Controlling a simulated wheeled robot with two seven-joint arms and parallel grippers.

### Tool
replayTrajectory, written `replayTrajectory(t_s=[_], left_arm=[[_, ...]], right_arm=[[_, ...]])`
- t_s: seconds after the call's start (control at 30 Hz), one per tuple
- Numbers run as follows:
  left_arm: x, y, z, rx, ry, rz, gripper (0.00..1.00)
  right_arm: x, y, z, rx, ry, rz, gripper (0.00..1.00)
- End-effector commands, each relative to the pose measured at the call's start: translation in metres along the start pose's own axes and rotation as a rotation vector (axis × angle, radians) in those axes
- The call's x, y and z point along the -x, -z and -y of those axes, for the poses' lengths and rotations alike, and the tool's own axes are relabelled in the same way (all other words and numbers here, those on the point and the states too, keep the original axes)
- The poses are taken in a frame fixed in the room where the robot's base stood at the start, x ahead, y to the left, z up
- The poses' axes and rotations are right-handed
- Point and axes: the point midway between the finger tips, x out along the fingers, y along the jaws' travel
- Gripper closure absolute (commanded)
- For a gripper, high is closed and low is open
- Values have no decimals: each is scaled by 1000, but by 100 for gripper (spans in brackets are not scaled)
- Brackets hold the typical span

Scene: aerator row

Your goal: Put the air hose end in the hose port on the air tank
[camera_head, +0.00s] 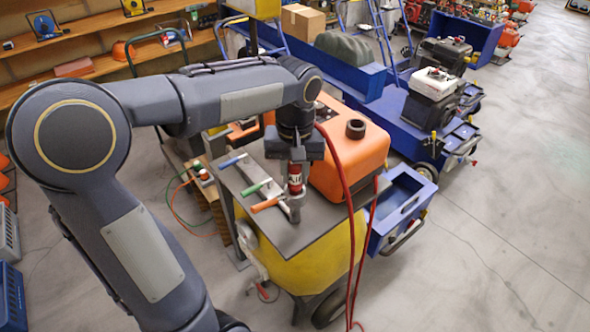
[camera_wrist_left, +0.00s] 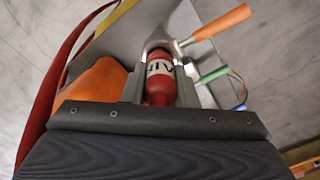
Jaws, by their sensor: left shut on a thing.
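My left gripper (camera_head: 294,164) points down over the grey top (camera_head: 312,232) of a yellow-sided tank (camera_head: 282,262). It is shut on the red air hose end (camera_head: 295,182), which has a white band with lettering and stands about upright. The hose end also shows between the fingers in the left wrist view (camera_wrist_left: 160,88). Its lower tip meets a metal fitting (camera_wrist_left: 158,45), apparently the hose port, which shows below it in the head view (camera_head: 295,211). I cannot tell whether the tip is inside or only at the mouth. My right gripper is not in view.
Blue, green and orange lever handles (camera_head: 268,204) lie left of the fitting. An orange tank (camera_head: 350,160) with a dark round neck stands close behind right. Red hose (camera_head: 343,180) hangs at the right. A blue bin (camera_head: 400,205) is beside the tank; floor at right is clear.

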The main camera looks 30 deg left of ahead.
Motion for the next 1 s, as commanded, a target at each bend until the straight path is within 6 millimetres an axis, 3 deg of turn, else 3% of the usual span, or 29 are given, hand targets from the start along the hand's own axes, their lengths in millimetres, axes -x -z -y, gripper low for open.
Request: replayTrajectory(t_s=[0.5,0.53,0.7,1.0], left_arm=[[-14,0,0,0,0,0,98],[-14,0,0,0,0,0,73],[-13,0,0,0,0,0,50],[-12,0,0,0,0,0,48]], right_arm=[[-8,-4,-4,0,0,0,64],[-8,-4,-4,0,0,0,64],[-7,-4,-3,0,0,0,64],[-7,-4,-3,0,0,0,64]])
